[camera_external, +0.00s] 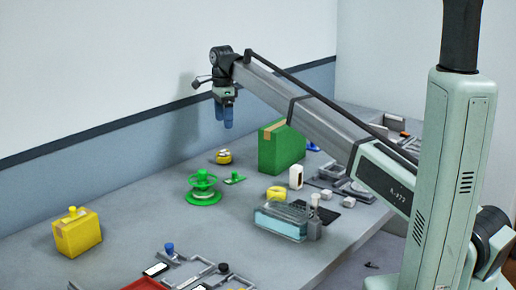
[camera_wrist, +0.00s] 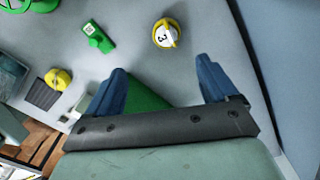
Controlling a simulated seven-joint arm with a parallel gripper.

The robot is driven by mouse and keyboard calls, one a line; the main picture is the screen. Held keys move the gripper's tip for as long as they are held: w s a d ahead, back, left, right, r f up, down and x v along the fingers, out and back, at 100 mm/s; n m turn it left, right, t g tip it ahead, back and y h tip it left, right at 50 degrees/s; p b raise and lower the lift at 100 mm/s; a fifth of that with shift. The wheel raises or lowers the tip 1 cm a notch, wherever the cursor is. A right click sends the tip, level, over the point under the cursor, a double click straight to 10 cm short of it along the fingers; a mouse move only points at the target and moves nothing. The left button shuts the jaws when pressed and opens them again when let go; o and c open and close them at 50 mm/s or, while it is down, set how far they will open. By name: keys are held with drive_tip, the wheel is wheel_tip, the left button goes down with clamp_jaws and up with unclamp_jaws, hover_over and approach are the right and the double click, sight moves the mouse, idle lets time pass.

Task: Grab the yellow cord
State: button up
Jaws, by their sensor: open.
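A small yellow coil (camera_external: 276,193), which may be the yellow cord, lies on the table beside a clear blue box. In the wrist view it appears as a yellow roll (camera_wrist: 58,79) at the left. A round yellow piece with a white top (camera_external: 223,157) lies farther back; in the wrist view this round piece (camera_wrist: 165,34) bears a "3". My gripper (camera_external: 223,124) has blue fingers and hangs above the table near the wall. In the wrist view my gripper (camera_wrist: 161,66) is open, its fingers wide apart and nothing held. The round piece lies beyond the fingertips.
A green box (camera_external: 282,150) stands right of my gripper and shows partly between the fingers in the wrist view. A green spool (camera_external: 203,188), a green tag (camera_external: 235,179) and a yellow box (camera_external: 77,234) stand leftward. The clear blue box (camera_external: 281,222) is near the front edge.

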drive_tip(key=m, duration=0.4)
hover_over(224, 153)
drive_tip(key=f, duration=0.7)
drive_tip(key=shift+s+f, duration=0.35)
drive_tip(key=shift+s, duration=0.05)
drive_tip(key=shift+w+f, duration=0.15)
drive_tip(key=shift+f, duration=1.4)
drive_tip(key=shift+w+f, duration=0.1)
drive_tip(key=shift+f, duration=1.4)
drive_tip(key=c, duration=1.1)
drive_tip(key=shift+c, duration=0.2)
